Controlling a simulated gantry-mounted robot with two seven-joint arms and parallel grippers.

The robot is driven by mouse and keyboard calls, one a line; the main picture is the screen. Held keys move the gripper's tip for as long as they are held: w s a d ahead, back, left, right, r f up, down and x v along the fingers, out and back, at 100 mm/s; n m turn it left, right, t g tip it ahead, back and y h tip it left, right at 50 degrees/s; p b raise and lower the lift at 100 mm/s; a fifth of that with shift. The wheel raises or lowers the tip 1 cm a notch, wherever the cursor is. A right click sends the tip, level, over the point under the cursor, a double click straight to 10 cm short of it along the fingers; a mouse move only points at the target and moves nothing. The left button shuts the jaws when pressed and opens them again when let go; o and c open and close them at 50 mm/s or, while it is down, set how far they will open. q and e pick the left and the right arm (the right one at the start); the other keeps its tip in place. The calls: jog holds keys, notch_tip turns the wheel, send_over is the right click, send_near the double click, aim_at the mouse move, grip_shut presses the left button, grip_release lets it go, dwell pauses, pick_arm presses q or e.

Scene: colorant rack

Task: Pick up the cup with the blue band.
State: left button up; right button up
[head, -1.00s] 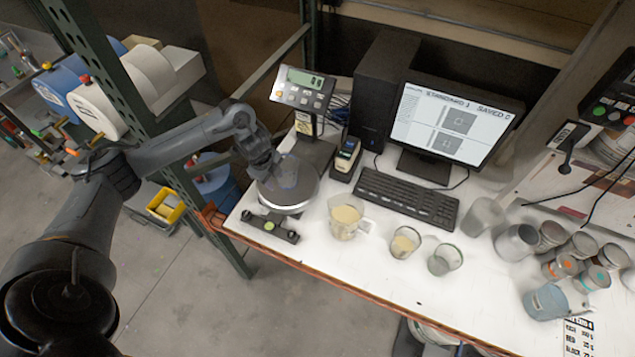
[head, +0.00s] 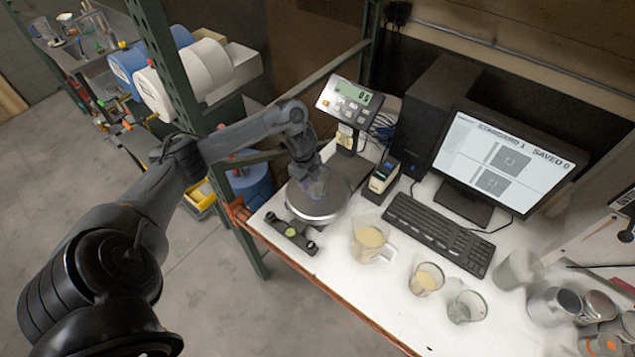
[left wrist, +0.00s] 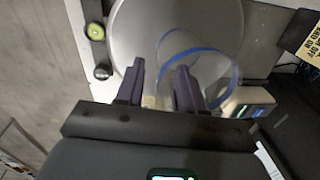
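The cup with the blue band (left wrist: 206,55) is clear and shows in the left wrist view over the round scale pan (left wrist: 126,28). In the head view it is hard to make out beneath my gripper. My left gripper (left wrist: 160,75) has its two dark fingers apart. The right finger overlaps the cup's near side in the picture, and the left finger is just left of the cup. I cannot tell whether they touch it. In the head view my left gripper (head: 315,183) is low over the scale pan (head: 318,212). My right gripper is not in view.
A pitcher (head: 369,240) and two cups, one with pale liquid (head: 426,280) and one greyish (head: 466,308), stand right of the scale. The scale display (head: 350,98), keyboard (head: 437,233) and monitor (head: 505,165) are behind. A green shelf post (head: 185,75) stands left.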

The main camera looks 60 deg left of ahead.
aim_at(310, 195)
pick_arm(q)
jog(key=shift+w+f+p, duration=0.15)
jog(key=shift+f+p, duration=0.2)
jog(key=shift+f, duration=1.6)
grip_shut()
